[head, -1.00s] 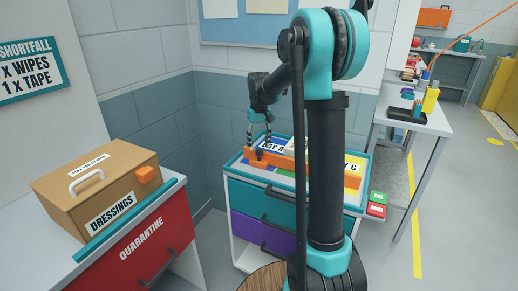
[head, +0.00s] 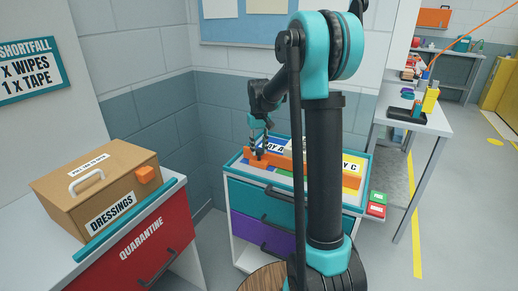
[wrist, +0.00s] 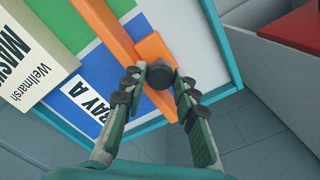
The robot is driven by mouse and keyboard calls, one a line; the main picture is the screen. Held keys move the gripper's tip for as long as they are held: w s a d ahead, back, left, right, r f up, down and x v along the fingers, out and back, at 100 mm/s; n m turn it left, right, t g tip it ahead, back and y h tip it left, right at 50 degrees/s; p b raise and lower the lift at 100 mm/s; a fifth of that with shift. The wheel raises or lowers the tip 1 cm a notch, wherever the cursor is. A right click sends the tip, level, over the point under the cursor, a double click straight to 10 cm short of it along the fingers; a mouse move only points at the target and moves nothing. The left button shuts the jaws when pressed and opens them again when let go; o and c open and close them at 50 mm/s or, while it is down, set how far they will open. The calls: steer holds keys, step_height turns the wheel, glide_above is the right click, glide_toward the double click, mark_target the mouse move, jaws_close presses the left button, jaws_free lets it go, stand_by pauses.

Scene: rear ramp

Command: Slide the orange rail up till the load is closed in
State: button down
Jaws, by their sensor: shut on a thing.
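The orange rail (head: 284,164) lies across the top of the teal-edged cart, over coloured tray areas. In the wrist view the rail (wrist: 112,28) runs down from the top, with a shorter orange block bearing a round black knob (wrist: 159,76) beside it. My gripper (head: 258,149) is at the rail's left end. In the wrist view my gripper (wrist: 160,78) has its fingers shut on either side of the knob. A white box marked "Wellmarsh" (wrist: 28,58) lies on the tray side of the rail, apart from it. My arm hides part of the cart top in the head view.
The cart (head: 262,206) has teal and purple drawers and stands near the wall corner. A cardboard dressings box (head: 120,180) sits on the counter at left. A bench (head: 430,122) with small items stands at right. Grey floor is open at far right.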

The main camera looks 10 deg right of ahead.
steer(key=w+d, duration=0.1)
steer(key=w, duration=0.1)
steer(key=w+d, duration=0.3)
steer(key=w, duration=0.1)
steer(key=shift+w+d, duration=0.3)
steer(key=shift+d, duration=0.05)
steer(key=c, duration=1.2)
jaws_free()
steer(key=shift+r, duration=0.1)
step_height(320, 180, up, 12)
steer(key=shift+f, duration=0.1)
steer(key=shift+s, duration=0.1)
